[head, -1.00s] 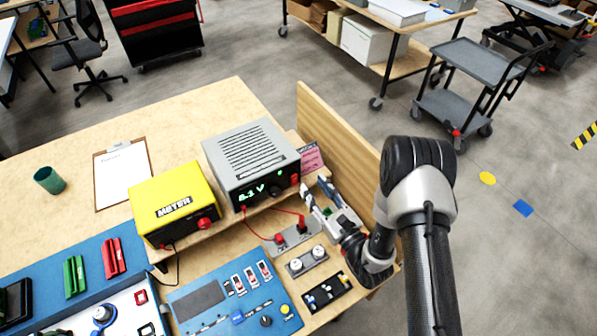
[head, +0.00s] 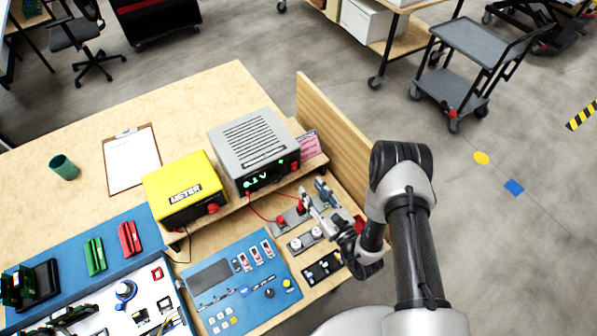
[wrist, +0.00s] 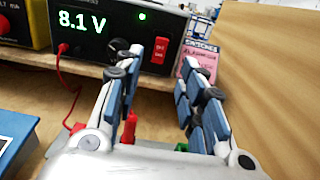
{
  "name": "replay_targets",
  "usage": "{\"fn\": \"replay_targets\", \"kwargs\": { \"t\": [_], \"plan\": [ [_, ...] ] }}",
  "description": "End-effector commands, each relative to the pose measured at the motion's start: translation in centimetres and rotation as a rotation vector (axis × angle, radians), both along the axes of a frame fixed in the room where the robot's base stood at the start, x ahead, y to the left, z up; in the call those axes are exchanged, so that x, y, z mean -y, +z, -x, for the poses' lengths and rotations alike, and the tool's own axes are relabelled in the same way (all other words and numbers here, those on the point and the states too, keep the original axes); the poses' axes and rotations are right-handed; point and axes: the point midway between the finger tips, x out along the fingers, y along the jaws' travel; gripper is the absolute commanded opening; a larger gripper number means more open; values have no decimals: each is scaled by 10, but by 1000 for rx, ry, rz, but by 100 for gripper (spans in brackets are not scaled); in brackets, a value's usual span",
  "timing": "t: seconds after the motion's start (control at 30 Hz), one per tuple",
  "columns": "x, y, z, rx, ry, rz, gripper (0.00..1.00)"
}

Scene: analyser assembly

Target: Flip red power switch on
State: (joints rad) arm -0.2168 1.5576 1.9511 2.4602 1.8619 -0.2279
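The red power switch (wrist: 161,50) is a rocker on the right of the grey power supply's dark front panel (wrist: 112,24). It also shows in the head view (head: 295,166). The green display (wrist: 82,20) is lit and reads 8.1 V. Which side of the rocker is pressed I cannot tell. My gripper (wrist: 174,78) is open and empty, with its fingers pointing at the supply. In the head view my gripper (head: 313,191) is in front of and below the switch, apart from it.
A wooden side panel (head: 338,122) stands close on the right. A pink card (wrist: 197,66) is beside the supply. Red plugs and leads (head: 281,221) lie below. The yellow meter (head: 186,187) stands left, and the blue control panel (head: 243,278) lies in front.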

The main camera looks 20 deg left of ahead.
Motion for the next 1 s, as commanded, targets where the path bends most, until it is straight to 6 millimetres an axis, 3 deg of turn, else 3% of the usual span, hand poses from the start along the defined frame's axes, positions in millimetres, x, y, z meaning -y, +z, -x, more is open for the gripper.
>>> {"fn": "replay_targets", "kwargs": {
  "t": [0.2,0.4,0.83,1.0],
  "plan": [
    [-37,0,-30,4,3,0,37],
    [-57,0,-49,1,1,1,37],
    [-65,0,-55,-1,0,1,37],
    [-64,0,-55,-1,0,1,26]
  ]
}}
